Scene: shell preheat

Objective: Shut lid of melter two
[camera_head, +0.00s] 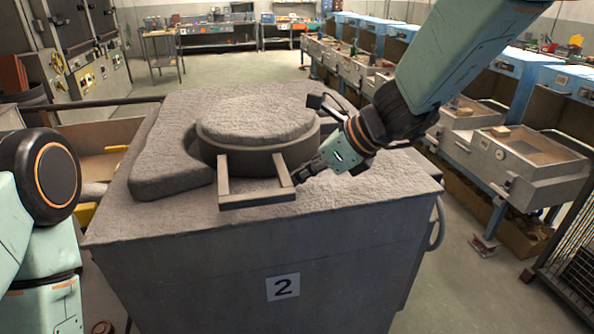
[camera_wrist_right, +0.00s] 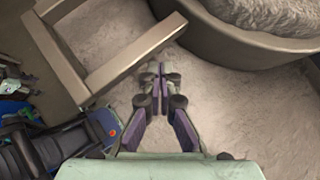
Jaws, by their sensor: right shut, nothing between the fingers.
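Melter two (camera_head: 330,240) is a grey box with a rough top and a plate (camera_head: 283,287) marked 2 on its front. Its round lid (camera_head: 258,122) lies flat on top, with a rough upper face and a smooth rim. A square-cornered handle (camera_head: 257,199) sticks out from the lid's front; it also shows in the right wrist view (camera_wrist_right: 105,75). My right gripper (camera_head: 303,174) is shut and empty, just right of the handle's right bar. In the right wrist view its fingertips (camera_wrist_right: 160,76) meet beside the handle, near the lid's rim (camera_wrist_right: 235,40). My left gripper is out of view.
A raised rough slab (camera_head: 170,160) lies on the melter top left of the lid. A row of blue-topped stations with open trays (camera_head: 520,160) runs along the right. A wire rack (camera_head: 570,260) stands at the lower right. Open floor (camera_head: 235,75) lies behind the melter.

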